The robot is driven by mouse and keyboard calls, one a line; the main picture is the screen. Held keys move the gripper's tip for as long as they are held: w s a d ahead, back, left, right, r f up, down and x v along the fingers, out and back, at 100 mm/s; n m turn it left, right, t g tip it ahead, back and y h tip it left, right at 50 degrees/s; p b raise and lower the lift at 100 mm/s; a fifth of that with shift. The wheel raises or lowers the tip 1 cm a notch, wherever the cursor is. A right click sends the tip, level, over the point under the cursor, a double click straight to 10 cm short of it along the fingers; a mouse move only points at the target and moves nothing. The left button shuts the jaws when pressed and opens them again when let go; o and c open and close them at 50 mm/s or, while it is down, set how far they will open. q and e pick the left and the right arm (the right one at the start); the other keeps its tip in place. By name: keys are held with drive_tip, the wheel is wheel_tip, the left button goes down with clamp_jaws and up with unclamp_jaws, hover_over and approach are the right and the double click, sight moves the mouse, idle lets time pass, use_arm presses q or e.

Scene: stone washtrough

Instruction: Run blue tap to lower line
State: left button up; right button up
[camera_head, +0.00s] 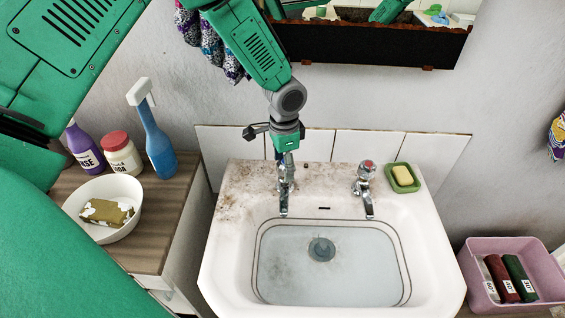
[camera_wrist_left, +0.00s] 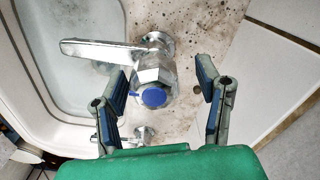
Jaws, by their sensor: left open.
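The blue tap, a chrome tap with a blue cap (camera_wrist_left: 153,97), stands on the basin's back left ledge; its spout also shows in the head view (camera_head: 284,202). My left gripper (camera_wrist_left: 162,82) is open, with its fingers on either side of the tap head and gaps visible. In the head view the left gripper (camera_head: 286,152) hangs over the tap and hides its top. No stream shows under the spout. The white basin (camera_head: 225,265) has thin dark lines around its inner wall. Bluish water (camera_head: 330,278) appears to cover its bottom; its exact level is unclear. My right gripper is out of view.
A red-capped tap (camera_head: 366,178) and a green soap dish (camera_head: 404,178) stand on the right of the ledge. A wooden counter at left holds a white bowl (camera_head: 72,208) and several bottles. A pink tub (camera_head: 478,288) sits at right. A mirror (camera_head: 365,45) hangs above.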

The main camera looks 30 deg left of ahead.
use_arm(q)
drive_tip(key=shift+r, duration=0.3)
wheel_tip(320, 180, up, 10)
drive_tip(key=shift+r, duration=0.2)
drive_tip(key=shift+a+r, duration=0.15)
drive_tip(key=shift+r, duration=0.3)
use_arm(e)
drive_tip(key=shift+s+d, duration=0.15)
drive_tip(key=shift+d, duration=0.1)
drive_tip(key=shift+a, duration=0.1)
use_arm(q)
drive_tip(key=shift+w, duration=0.1)
idle(0.4)
